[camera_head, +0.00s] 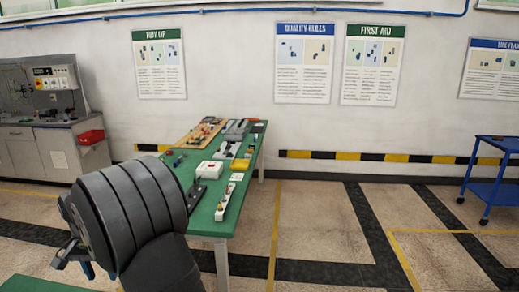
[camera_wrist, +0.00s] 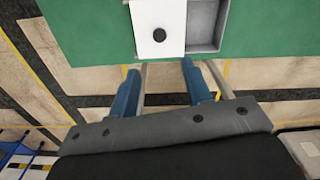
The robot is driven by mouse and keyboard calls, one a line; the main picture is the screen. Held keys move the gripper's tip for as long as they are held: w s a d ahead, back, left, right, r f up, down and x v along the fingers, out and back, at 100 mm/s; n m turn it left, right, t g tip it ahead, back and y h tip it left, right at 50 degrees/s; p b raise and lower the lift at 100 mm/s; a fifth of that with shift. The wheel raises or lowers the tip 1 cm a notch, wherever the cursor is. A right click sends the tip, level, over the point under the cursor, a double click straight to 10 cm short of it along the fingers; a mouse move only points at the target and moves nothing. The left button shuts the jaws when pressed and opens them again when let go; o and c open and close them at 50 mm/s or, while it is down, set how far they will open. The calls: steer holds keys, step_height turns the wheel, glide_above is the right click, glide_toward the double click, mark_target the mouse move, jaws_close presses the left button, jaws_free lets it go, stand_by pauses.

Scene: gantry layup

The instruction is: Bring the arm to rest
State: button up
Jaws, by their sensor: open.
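My gripper (camera_wrist: 160,72) is open in the wrist view, its two blue fingers apart with nothing between them. Beyond the fingertips is a green surface (camera_wrist: 85,30) carrying a white lid (camera_wrist: 158,22) with a black knob, beside a grey open box (camera_wrist: 205,25). The fingers appear apart from these.
The green table (camera_head: 228,213) holds a white box (camera_head: 209,169), a white strip with coloured knobs (camera_head: 225,201), a yellow tray (camera_head: 240,165) and several small parts. A workbench (camera_head: 28,150) with a red bin (camera_head: 90,137) stands left. A blue cart (camera_head: 490,185) stands right. The floor between is clear.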

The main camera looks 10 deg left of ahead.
step_height(320, 180, down, 12)
steer(key=shift+f, duration=0.1)
steer(key=shift+a, duration=0.2)
stand_by(0.3)
steer(key=shift+d+r, duration=0.2)
steer(key=shift+r, duration=0.35)
step_height(320, 180, up, 16)
steer(key=shift+r, duration=0.25)
